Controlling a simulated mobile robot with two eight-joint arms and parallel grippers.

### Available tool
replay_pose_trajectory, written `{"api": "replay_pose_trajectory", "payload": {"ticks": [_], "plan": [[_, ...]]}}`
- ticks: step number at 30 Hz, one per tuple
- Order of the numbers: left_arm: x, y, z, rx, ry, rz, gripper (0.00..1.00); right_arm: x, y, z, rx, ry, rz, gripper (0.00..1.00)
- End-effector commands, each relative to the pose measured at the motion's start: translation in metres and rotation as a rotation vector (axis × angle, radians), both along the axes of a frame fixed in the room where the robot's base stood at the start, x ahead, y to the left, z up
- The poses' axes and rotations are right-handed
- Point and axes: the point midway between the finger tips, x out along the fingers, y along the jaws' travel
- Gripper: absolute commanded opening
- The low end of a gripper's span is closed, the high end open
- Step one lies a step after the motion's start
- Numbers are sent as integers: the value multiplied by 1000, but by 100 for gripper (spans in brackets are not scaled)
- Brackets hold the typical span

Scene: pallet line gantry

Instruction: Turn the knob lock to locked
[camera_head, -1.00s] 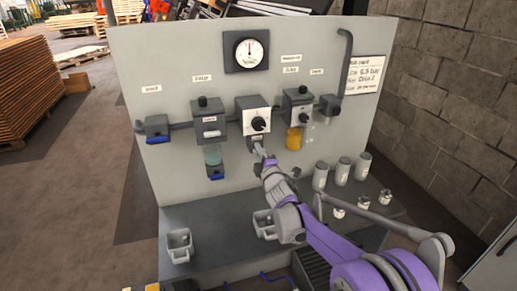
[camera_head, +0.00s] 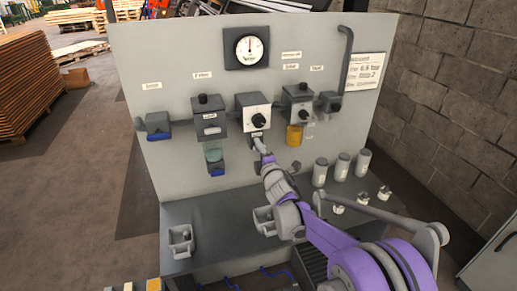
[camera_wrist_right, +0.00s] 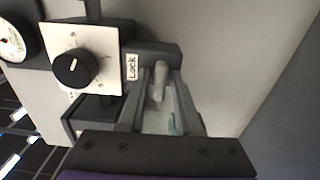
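The lock (camera_wrist_right: 141,50) is a small dark grey box with a "Lock" label, beside the white-faced regulator in the right wrist view. A pale knob (camera_wrist_right: 160,82) sticks out from it. My right gripper's (camera_wrist_right: 160,95) two fingers stand on either side of this knob, with a visible gap between them, so it looks open around the knob. I cannot tell whether either finger touches it. In the head view the right gripper (camera_head: 261,148) is at the lock, below the regulator, and its fingertips largely hide it. My left gripper is not in view.
The regulator's black round knob (camera_wrist_right: 74,68) sits close beside the lock. A gauge (camera_head: 252,48) is above on the grey panel (camera_head: 180,60). An amber bowl (camera_head: 294,136) hangs to the right. Several grey cylinders (camera_head: 341,167) stand on the shelf.

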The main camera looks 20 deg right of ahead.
Motion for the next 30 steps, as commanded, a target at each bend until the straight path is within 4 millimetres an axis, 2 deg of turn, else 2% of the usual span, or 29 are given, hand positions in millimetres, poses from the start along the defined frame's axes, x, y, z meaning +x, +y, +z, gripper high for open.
{"api": "replay_pose_trajectory", "payload": {"ticks": [2, 10, 13, 17, 24, 30], "plan": [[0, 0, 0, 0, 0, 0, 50, 0, 0, 0, 1, 0, 0, 46], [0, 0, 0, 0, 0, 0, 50, -1, 0, 0, 2, 0, 0, 46], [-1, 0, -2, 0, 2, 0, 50, -6, 0, 0, 2, 0, 0, 46], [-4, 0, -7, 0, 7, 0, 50, -26, -1, -2, 2, 1, 0, 46], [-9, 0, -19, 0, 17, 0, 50, -75, -2, -2, 1, 1, 0, 46], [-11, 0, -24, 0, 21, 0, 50, -101, -3, -1, 2, 1, 0, 46]]}}
